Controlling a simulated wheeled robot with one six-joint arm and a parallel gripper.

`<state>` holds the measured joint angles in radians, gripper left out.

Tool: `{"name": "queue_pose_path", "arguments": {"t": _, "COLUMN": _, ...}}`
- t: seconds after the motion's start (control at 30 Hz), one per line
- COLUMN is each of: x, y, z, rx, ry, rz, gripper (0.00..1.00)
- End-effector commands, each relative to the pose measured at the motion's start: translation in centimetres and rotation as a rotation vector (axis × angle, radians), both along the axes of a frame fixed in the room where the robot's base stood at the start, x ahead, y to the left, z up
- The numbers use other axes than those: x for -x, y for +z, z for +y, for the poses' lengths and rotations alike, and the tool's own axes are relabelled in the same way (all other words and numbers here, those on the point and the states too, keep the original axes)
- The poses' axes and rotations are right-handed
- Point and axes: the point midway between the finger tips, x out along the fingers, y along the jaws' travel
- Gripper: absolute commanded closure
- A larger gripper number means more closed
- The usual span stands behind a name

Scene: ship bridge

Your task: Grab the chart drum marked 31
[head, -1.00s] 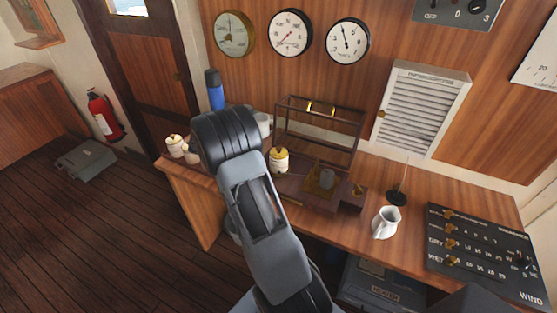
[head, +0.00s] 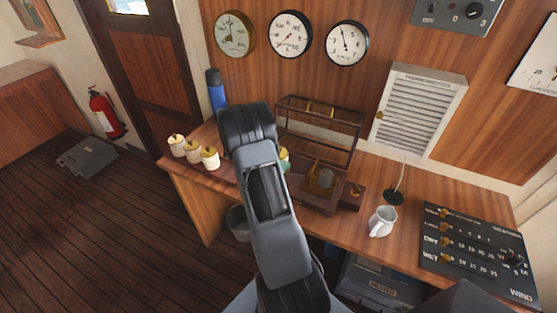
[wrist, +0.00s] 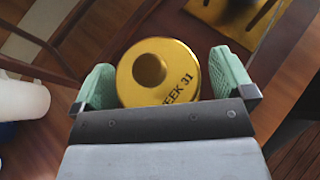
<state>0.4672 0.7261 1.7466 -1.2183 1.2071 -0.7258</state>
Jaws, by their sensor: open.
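My gripper (wrist: 167,80) is open, with one green pad on each side of the drum. A gap shows beside the right pad; the left pad is closer to the drum. In the head view my arm hides most of this drum and the gripper. Several more things stand near: three cream drums with brass tops, the left (head: 177,145), middle (head: 192,151) and right (head: 210,158), sit in a row at the desk's left end.
An open-framed instrument case (head: 320,118) with a dark wooden base stands just right of my gripper on the desk (head: 345,225). A blue flask (head: 215,92) stands at the back left. A white jug (head: 382,221) and a sloping control panel (head: 478,258) are further right.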

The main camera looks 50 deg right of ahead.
Motion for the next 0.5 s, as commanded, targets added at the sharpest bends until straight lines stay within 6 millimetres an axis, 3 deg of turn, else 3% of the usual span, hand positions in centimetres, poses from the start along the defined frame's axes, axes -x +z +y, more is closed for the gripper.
{"name": "queue_pose_path", "arguments": {"t": 0.2, "x": 0.02, "y": -0.05, "z": -0.05, "rx": 0.000, "ry": 0.000, "rz": -0.001, "gripper": 0.00}}
{"name": "queue_pose_path", "arguments": {"t": 0.5, "x": 0.01, "y": -0.03, "z": -0.03, "rx": 0.000, "ry": 0.000, "rz": -0.001, "gripper": 0.28}}
